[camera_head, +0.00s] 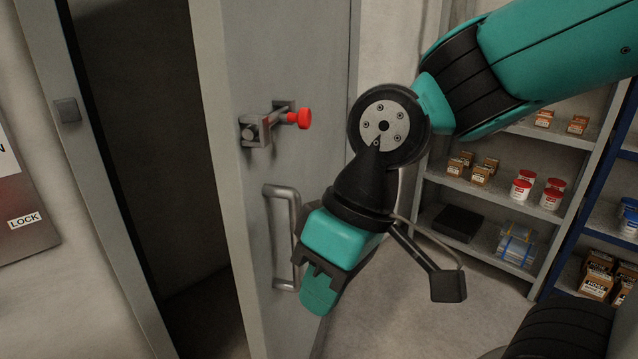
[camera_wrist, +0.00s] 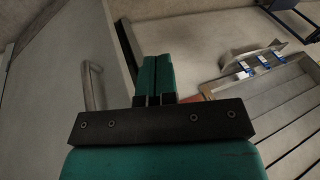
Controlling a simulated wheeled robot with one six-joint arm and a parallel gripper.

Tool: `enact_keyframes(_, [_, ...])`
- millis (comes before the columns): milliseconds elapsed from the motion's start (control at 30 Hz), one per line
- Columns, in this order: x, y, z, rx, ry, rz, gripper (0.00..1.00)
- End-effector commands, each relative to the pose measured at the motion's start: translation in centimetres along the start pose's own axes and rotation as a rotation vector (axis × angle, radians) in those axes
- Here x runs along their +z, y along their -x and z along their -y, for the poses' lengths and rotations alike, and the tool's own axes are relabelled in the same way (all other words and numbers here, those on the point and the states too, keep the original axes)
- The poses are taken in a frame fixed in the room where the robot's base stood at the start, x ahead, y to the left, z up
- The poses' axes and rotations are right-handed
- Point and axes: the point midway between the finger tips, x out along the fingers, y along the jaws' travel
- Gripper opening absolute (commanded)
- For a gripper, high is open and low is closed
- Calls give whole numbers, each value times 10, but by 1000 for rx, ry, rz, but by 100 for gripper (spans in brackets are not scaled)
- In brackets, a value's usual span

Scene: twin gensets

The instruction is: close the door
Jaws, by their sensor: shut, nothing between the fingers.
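The grey door (camera_head: 225,100) stands ajar in the head view, with a dark gap between it and the frame (camera_head: 75,150) on the left. It carries a bolt with a red knob (camera_head: 299,118) and, below that, a grey pull handle (camera_head: 281,235). My gripper (camera_head: 318,300) is shut and empty, in front of the door's face and to the right of the handle. It overlaps the handle's lower part in this view; I cannot tell if it touches. In the wrist view the shut fingers (camera_wrist: 155,80) point ahead, with the handle (camera_wrist: 92,86) to their left, apart from them.
Shelves (camera_head: 480,190) with small boxes and red-lidded tubs stand at the right. A blue-framed rack (camera_head: 575,225) is at the far right. A black rounded object (camera_head: 565,330) is at the bottom right. Floor (camera_head: 400,310) shows clear between door and shelves.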

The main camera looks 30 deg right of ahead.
Motion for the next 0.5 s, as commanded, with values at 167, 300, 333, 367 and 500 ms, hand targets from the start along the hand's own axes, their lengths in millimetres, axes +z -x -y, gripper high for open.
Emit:
enact_keyframes(167, [-63, 36, -55, -87, -399, -146, 0])
enact_keyframes(300, [-95, 62, -123, -177, -751, -310, 0])
enact_keyframes(333, [-98, 66, -138, -194, -816, -343, 0])
enact_keyframes(367, [-100, 70, -151, -211, -876, -374, 0])
enact_keyframes(500, [-102, 84, -196, -269, -1073, -485, 0])
